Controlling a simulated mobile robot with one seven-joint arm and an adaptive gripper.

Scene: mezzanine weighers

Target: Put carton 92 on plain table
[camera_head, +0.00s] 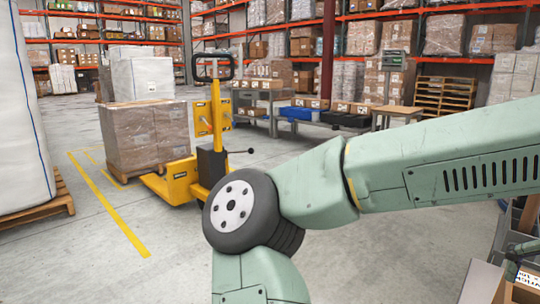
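Carton 92 cannot be told apart; the labels are too small or cut off to read. Several brown cartons (341,106) stand in a row on a long low surface in the middle distance. Open brown cartons (487,283) show in the lower right corner, one with a partly cut-off printed label. My green arm crosses the foreground and leaves the picture at the right. My gripper is not clearly visible.
A yellow pallet stacker (211,130) stands left of centre beside a wrapped pallet load (145,135). A tall white sack (20,110) on a pallet fills the left edge. A grey bench (262,95), blue bin (296,113) and stacked pallets (443,95) are farther back. Floor at lower left is clear.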

